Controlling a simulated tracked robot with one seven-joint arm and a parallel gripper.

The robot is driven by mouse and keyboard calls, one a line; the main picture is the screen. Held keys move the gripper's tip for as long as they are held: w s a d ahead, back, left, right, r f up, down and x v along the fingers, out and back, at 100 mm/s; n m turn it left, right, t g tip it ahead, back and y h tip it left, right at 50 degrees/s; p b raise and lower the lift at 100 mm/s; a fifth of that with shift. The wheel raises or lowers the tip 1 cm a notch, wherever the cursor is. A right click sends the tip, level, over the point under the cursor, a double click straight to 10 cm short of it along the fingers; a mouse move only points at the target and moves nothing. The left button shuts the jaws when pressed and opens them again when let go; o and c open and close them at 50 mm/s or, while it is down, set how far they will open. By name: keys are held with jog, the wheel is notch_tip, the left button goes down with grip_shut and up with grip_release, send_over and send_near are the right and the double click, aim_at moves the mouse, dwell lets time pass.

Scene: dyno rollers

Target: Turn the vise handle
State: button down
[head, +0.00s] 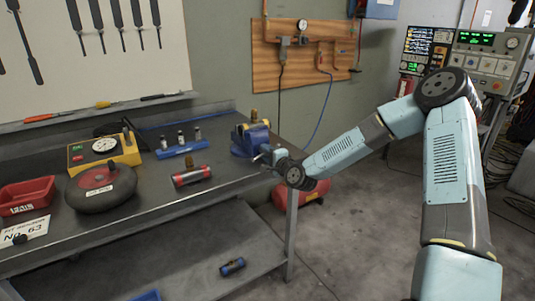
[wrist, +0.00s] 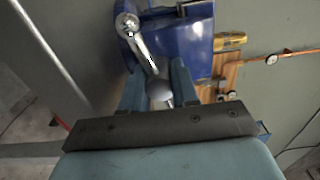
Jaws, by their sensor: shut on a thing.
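The blue vise (head: 246,138) stands at the right end of the grey workbench in the head view. Its blue body (wrist: 180,40) fills the top middle of the wrist view. The metal vise handle (wrist: 146,52) runs at a slant from a round knob at upper left to a rounded end between my fingers. My gripper (wrist: 158,88) is shut on the handle near that lower end. In the head view my gripper (head: 264,156) is small and reaches the vise from the right; the handle there is too small to make out well.
The workbench (head: 140,222) holds a red cylinder (head: 191,176), a blue holder (head: 181,149), a yellow gauge box (head: 104,148), a dark round case (head: 101,188) and a red bin (head: 28,196). A wooden panel (head: 268,60) with gauge and hoses hangs behind.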

jog(key=shift+d+f+m, duration=0.15)
jog(key=shift+f+m, duration=0.1)
jog(key=shift+m, duration=0.05)
jog(key=c, duration=1.1)
grip_release()
jog(key=shift+o, duration=1.2)
jog(key=shift+r, duration=0.1)
jog(key=v, duration=1.3)
jog(key=shift+s+d, duration=0.2)
jog(key=shift+s, duration=0.05)
